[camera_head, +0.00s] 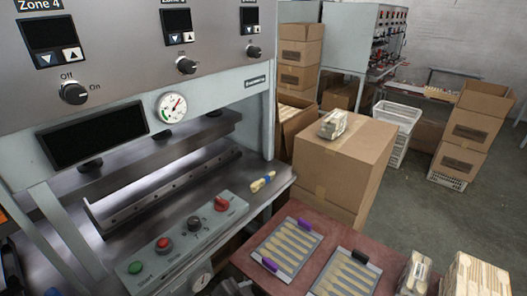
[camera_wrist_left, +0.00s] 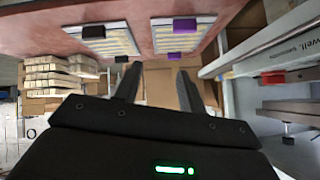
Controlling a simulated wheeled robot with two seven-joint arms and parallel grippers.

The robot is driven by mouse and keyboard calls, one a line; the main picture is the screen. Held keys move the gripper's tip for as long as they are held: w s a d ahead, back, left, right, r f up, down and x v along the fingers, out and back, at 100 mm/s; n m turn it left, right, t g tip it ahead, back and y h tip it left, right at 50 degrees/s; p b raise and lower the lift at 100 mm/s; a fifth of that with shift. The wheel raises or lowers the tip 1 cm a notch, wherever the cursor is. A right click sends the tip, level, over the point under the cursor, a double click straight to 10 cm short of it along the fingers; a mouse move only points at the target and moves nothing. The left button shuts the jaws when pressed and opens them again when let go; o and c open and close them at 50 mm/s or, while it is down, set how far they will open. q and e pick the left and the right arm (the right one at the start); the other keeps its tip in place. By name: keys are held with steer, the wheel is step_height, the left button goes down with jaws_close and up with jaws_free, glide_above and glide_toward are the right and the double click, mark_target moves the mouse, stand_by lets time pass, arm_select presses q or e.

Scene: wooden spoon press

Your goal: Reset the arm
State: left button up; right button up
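My left gripper (camera_wrist_left: 157,82) shows in the left wrist view with its two dark fingers apart and nothing between them. I cannot make it out clearly in the head view; a dark part at the bottom edge is too cut off to identify. My right gripper is not in view. The grey press (camera_head: 215,82) fills the left of the head view, with its control panel (camera_head: 180,248) of coloured knobs in front. Two trays of wooden spoons, one with purple clips (camera_head: 262,254) and one with a dark clip (camera_head: 345,277), lie on the reddish table (camera_head: 315,217).
A large cardboard box (camera_head: 345,165) with a wrapped bundle (camera_head: 333,124) on top stands behind the table. Bundles of wooden pieces (camera_head: 475,275) stand at the right. Open floor (camera_head: 425,220) shows at right.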

arm_select(q)
steer(key=s+a+f+n+g+y, duration=0.25)
steer(key=s+a+n, duration=0.25)
steer(key=s+a, duration=0.45)
steer(key=s+a+f+n+g+y, duration=0.2)
steer(key=s+a+n+y, duration=0.15)
steer(key=s+a, duration=0.65)
step_height(320, 180, down, 30)
steer(key=a+r+g+b, duration=0.1)
steer(key=a+b, duration=0.1)
steer(key=b, duration=0.1)
steer(key=s+a+f+g+b, duration=0.1)
steer(key=s+a+f+b, duration=0.1)
steer(key=s+f, duration=1.4)
step_height(320, 180, down, 2)
steer(key=shift+s+a+f, duration=0.1)
steer(key=shift+s+a, duration=0.25)
